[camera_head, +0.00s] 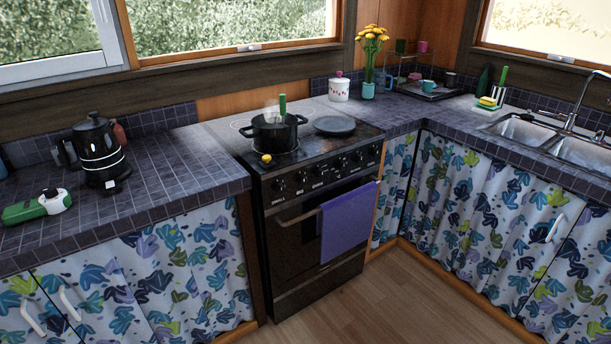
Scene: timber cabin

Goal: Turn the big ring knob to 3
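The black stove (316,235) stands between the two counters. A row of several dark knobs runs along its front panel, including a leftmost knob (279,187) and a knob near the middle (319,171). Small white lettering sits under the knobs, too small to read surely, so I cannot tell which is the big ring knob or where it points. A black pot (273,134) with a green handle sticking up stands on the front left of the hob, with faint steam above it. Neither of my grippers is in view.
A purple towel (348,222) hangs on the oven handle, below the right-hand knobs. A dark pan or lid (334,126) lies on the hob's right. A small yellow item (266,158) sits at the hob's front edge. The wooden floor (400,305) before the stove is clear.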

